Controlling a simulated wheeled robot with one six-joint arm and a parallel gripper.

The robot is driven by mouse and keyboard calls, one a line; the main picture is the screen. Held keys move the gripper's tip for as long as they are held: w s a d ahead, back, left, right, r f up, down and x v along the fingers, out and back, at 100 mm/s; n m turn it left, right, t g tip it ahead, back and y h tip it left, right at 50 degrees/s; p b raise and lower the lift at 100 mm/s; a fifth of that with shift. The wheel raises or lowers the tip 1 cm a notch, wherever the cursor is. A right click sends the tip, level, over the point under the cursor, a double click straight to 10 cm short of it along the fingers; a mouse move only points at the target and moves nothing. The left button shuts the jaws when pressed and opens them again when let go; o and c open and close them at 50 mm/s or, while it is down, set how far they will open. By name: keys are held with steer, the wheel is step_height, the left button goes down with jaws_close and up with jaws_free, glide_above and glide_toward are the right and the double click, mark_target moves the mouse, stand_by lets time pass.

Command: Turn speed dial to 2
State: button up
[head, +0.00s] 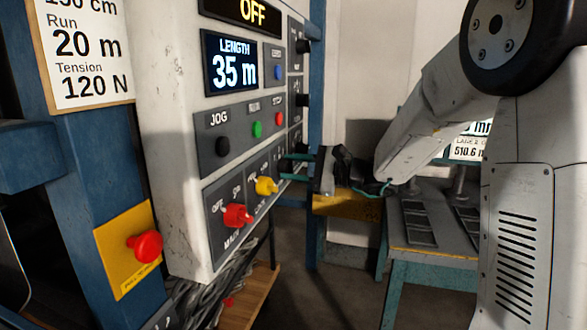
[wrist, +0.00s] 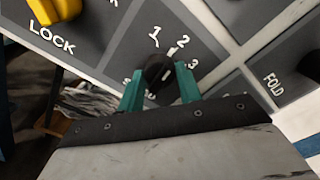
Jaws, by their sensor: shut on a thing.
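The speed dial (wrist: 157,65) is a small round black knob on a dark grey panel, seen in the wrist view. Numbers 1, 2 and 3 are printed around its upper right side, and lower marks are partly hidden. A pale line near its upper right edge points roughly toward the 2; whether it is the knob's pointer or a panel tick is hard to tell. My gripper (wrist: 160,71) has its two teal fingers shut on the dial, one on each side. In the head view my gripper (head: 294,168) reaches the panel's right side, and the dial cannot be made out.
A yellow lock switch (wrist: 55,10) is up left of the dial, and a black fold knob (wrist: 311,64) is to the right.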

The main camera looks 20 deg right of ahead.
steer(key=shift+m, duration=0.6)
steer(key=o, duration=1)
steer(key=v, duration=0.8)
steer(key=shift+w, duration=0.1)
